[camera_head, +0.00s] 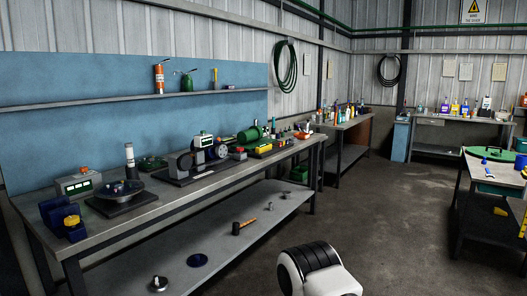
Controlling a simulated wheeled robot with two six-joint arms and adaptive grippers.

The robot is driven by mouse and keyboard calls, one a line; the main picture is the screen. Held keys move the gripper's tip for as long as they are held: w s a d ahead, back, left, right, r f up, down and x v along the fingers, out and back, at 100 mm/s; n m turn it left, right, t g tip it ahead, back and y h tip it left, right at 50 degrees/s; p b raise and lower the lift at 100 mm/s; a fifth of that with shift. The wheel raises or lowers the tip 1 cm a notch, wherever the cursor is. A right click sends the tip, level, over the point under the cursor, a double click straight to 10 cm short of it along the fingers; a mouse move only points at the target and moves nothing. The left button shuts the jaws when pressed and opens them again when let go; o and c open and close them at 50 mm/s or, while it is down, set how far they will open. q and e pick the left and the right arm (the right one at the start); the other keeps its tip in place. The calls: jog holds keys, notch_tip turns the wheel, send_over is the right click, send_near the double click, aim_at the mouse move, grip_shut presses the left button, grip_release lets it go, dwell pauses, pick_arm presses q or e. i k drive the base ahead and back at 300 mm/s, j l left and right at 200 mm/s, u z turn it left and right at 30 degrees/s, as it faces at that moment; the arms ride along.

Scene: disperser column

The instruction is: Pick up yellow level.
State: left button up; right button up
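A small yellow and black item (263,148) lies near the right end of the long workbench. It may be the yellow level, but it is too small to be sure. Another long yellow piece (523,224) shows at the far right edge of the picture, partly cut off, by the right-hand table; I cannot tell whether it is a level. Neither of my grippers is in view. Only a white and black part of my own body shows at the bottom, right of the middle.
The long workbench (160,205) along the left wall holds gauges, a green motor (249,135) and blue blocks. Its lower shelf holds a hammer (242,227) and several metal parts. A table (463,185) stands at right. Open concrete floor (400,220) lies between them.

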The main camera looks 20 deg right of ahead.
aim_at(266, 147)
jog(key=i+l+z, duration=0.5)
jog(key=i+z, duration=0.25)
jog(key=i, duration=0.2)
